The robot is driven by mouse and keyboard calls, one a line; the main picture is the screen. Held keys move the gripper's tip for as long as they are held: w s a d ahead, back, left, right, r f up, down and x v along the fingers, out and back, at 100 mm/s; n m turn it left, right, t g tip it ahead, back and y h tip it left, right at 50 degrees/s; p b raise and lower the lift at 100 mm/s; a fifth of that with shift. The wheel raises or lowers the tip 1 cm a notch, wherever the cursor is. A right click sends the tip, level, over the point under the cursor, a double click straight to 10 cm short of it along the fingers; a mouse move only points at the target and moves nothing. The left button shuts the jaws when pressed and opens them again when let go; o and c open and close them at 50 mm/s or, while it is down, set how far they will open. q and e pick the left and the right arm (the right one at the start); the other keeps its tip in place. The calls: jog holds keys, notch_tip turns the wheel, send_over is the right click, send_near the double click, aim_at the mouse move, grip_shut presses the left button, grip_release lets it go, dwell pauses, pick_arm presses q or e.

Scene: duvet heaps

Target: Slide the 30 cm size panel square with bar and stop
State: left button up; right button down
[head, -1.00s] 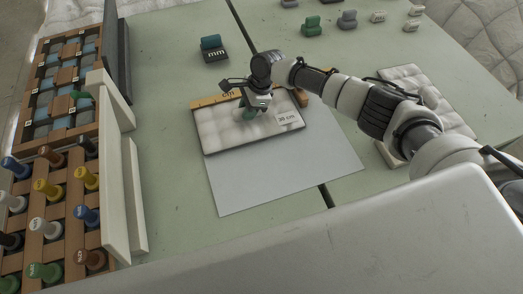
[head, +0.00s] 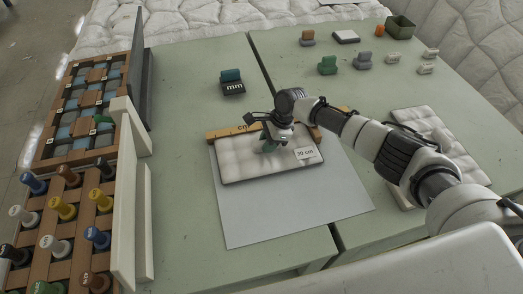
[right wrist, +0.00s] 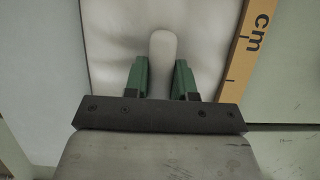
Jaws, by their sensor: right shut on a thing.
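The white quilted 30 cm panel (head: 245,168), with its "30 cm" label (head: 305,153), lies on a pale grey sheet (head: 290,215). Its far edge runs along the wooden bar marked "cm" (head: 228,132); I cannot tell whether they touch along the whole length. The bar also shows beside the panel in the right wrist view (right wrist: 250,50). A short wooden piece (head: 316,133), perhaps the stop, shows at the panel's far right corner, partly hidden by my arm. My right gripper (right wrist: 162,75) has its green fingers shut on the panel's pale knob (right wrist: 163,50). My left gripper is out of view.
A wooden rack of coloured pegs (head: 62,235) and upright white boards (head: 143,215) stand at the left. An "mm" block (head: 233,87) stands beyond the bar. Another white quilted panel (head: 455,165) lies right, behind my arm. Small blocks stand at the far right. A gap splits the tables.

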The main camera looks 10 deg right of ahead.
jog(key=shift+w+d+r, duration=0.1)
jog(key=shift+w+d, duration=0.05)
jog(key=c, duration=0.8)
grip_release()
jog(key=shift+c, duration=0.2)
jog(key=shift+r, duration=0.1)
jog(key=v, duration=1)
jog(key=shift+d+r, duration=0.15)
jog(key=shift+d, duration=0.05)
